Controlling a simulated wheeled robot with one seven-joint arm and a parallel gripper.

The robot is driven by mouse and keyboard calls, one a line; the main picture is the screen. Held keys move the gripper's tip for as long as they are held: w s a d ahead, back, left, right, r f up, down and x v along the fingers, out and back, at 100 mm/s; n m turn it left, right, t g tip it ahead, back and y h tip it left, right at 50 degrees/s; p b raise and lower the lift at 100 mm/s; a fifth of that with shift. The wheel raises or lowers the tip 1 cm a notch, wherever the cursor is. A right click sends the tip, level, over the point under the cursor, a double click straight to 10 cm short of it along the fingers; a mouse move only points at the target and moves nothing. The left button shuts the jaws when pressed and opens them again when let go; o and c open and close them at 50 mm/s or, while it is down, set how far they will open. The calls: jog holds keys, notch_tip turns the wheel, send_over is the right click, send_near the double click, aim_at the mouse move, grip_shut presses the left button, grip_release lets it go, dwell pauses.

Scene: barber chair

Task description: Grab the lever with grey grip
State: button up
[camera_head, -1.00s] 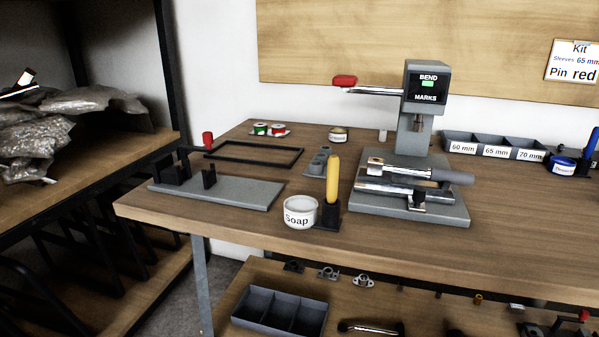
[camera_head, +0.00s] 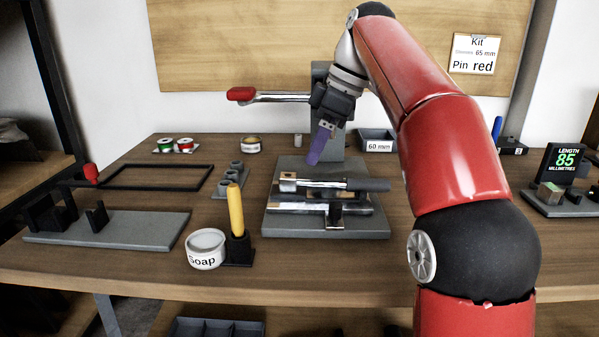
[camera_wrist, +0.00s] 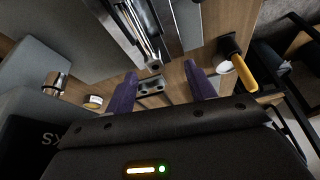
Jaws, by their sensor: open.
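The lever with the grey grip (camera_head: 369,185) lies across the grey base (camera_head: 380,226) of the press-like machine. Its chrome shaft runs left from the grip, which points right. My gripper (camera_head: 321,146) hangs above and behind the lever, with purple fingers pointing down, apart from it. In the wrist view my gripper (camera_wrist: 158,76) is open, with nothing seen held between the spread fingers. Chrome bars of the fixture show at the top of that view, where I cannot make out the grey grip. My arm and gripper hide much of the machine's upper body.
A second lever with a red grip (camera_head: 241,94) sticks out left from the machine, near my gripper. A yellow-handled tool (camera_head: 236,209) stands upright beside the soap tub (camera_head: 206,249), left of the base. A length display (camera_head: 565,160) stands at the right.

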aim_at(334, 184)
jog(key=shift+w+a+n, duration=0.3)
jog(key=shift+w+n, duration=0.3)
jog(key=shift+w, duration=0.3)
jog(key=shift+x, duration=0.95)
jog(key=b+x, duration=0.1)
jog(key=x, duration=0.4)
jog(key=shift+a+f+b, duration=0.2)
jog(key=shift+f+b, duration=0.05)
jog(key=shift+b, duration=0.05)
jog(key=shift+c, duration=0.2)
jog(key=shift+r, duration=0.1)
grip_shut()
